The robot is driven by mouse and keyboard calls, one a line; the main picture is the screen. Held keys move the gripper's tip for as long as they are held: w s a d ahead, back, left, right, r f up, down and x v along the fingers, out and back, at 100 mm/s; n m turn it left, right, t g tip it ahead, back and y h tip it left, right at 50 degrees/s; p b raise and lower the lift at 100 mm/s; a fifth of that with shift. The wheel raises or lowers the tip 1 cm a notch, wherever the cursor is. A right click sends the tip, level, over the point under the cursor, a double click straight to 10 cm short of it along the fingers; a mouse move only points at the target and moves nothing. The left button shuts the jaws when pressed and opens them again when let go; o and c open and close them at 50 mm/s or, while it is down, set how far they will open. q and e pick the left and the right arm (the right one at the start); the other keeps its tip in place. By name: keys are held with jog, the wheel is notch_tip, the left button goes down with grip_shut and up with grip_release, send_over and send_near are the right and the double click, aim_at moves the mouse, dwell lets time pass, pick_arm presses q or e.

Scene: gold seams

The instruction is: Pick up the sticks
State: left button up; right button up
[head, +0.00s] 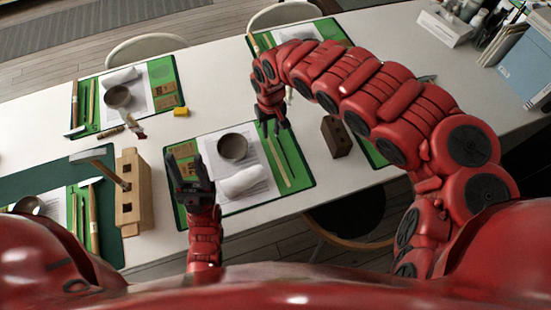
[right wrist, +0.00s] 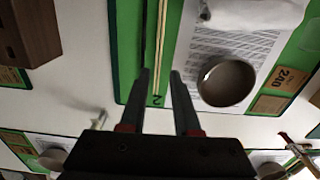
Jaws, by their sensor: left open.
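Thin pale wooden sticks (head: 276,164) lie on the green mat (head: 306,183) in the middle, to the right of the printed sheet. In the right wrist view the sticks (right wrist: 162,40) run side by side near the mat's edge. My right gripper (head: 271,125) is over the far end of that mat. Its two fingers are apart and empty in the right wrist view (right wrist: 161,75), with the sticks lined up beyond the gap. I cannot tell the exact height above them. My left gripper (head: 188,170) is open and empty over the mat's left edge.
A dark bowl (head: 233,147) and a rolled white cloth (head: 242,181) lie on the sheet. A brown block (head: 336,137) stands to the right, a wooden block (head: 131,190) to the left.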

aim_at(272, 147)
notch_tip(272, 147, down, 8)
jog(key=shift+s+d+f+p, duration=0.1)
jog(key=shift+d+p, duration=0.05)
jog(key=shift+p, duration=0.2)
grip_shut()
